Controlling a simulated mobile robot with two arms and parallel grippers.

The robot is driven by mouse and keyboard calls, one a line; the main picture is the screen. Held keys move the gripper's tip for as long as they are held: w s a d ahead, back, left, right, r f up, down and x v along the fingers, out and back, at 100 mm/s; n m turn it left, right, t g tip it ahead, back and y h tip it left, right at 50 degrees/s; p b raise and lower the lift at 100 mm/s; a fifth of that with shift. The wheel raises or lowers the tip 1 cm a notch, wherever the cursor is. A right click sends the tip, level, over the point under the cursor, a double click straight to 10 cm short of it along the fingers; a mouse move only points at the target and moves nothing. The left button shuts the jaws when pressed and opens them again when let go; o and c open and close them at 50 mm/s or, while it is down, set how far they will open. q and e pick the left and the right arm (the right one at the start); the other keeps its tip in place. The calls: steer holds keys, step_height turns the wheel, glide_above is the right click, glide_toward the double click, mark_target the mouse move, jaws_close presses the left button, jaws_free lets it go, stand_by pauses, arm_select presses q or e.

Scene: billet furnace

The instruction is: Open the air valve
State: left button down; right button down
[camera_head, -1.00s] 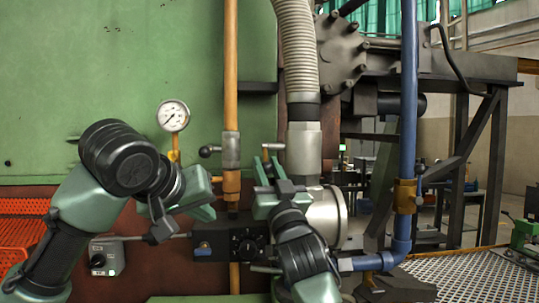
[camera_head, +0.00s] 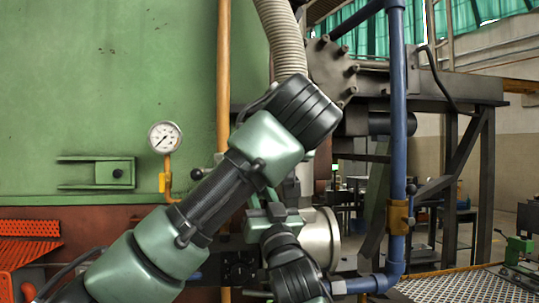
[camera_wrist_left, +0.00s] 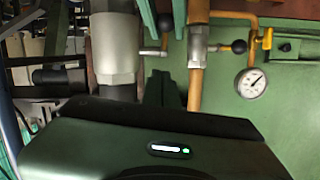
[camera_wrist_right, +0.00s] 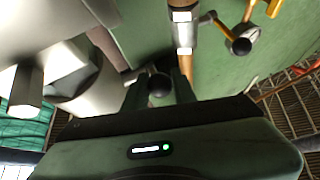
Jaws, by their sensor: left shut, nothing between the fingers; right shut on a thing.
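The air valve's metal fitting (camera_wrist_left: 112,50) sits below the ribbed hose. Its short lever (camera_wrist_left: 151,52) ends in a dark ball knob (camera_wrist_right: 160,86). My right gripper (camera_wrist_right: 160,92) is shut on this knob, with a finger on either side of it. My left gripper (camera_wrist_left: 163,80) is shut and empty, near the same lever and apart from the knob. In the head view my left arm crosses in front and hides the left gripper, the knob and most of the fitting.
An orange gas pipe (camera_head: 223,70) stands left of the hose (camera_head: 281,37), with its own ball-ended lever (camera_wrist_left: 239,47). A pressure gauge (camera_head: 164,137) is further left. A blue pipe (camera_head: 398,90) stands to the right. The green wall (camera_head: 100,70) is bare at upper left.

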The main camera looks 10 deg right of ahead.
steer(key=shift+f, duration=0.1)
arm_select(q)
steer(key=w+f, duration=0.5)
steer(key=shift+w+a, duration=0.15)
steer(key=shift+a, duration=0.3)
steer(key=shift+w+a+f+t, duration=0.1)
steer(key=shift+f+t, duration=0.2)
steer(key=shift+f, duration=0.7)
arm_select(e)
steer(key=c, duration=1.1)
jaws_free()
steer(key=shift+c, duration=0.2)
arm_select(q)
steer(key=shift+r, duration=0.2)
